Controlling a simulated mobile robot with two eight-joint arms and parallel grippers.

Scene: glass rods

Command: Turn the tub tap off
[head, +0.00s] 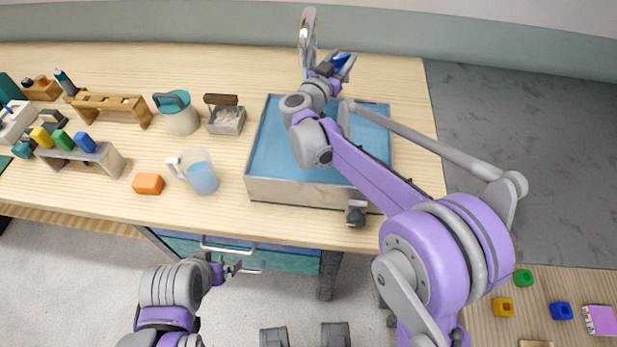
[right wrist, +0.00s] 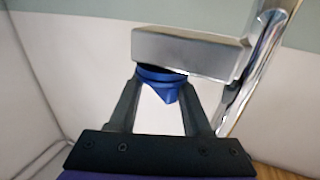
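The tub (head: 318,193) is a shallow grey-walled basin with a blue inside on the bench. Its chrome tap (head: 308,35) stands at the back, and shows at the right of the right wrist view (right wrist: 262,60). A blue knob (right wrist: 160,82) sits beneath a grey block (right wrist: 190,50) beside the tap. My right gripper (head: 338,66) is open at the tap, with its fingers (right wrist: 160,95) on either side of the knob. I cannot tell whether they touch it. My left gripper (head: 234,265) is low in front of the bench, away from the tub, its opening unclear.
A measuring jug (head: 199,173), an orange block (head: 148,184), a lidded canister (head: 178,113), a box with a brush (head: 226,117) and wooden racks (head: 108,103) stand left of the tub. Drawer handles (head: 228,247) project below the bench. My right arm crosses over the tub.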

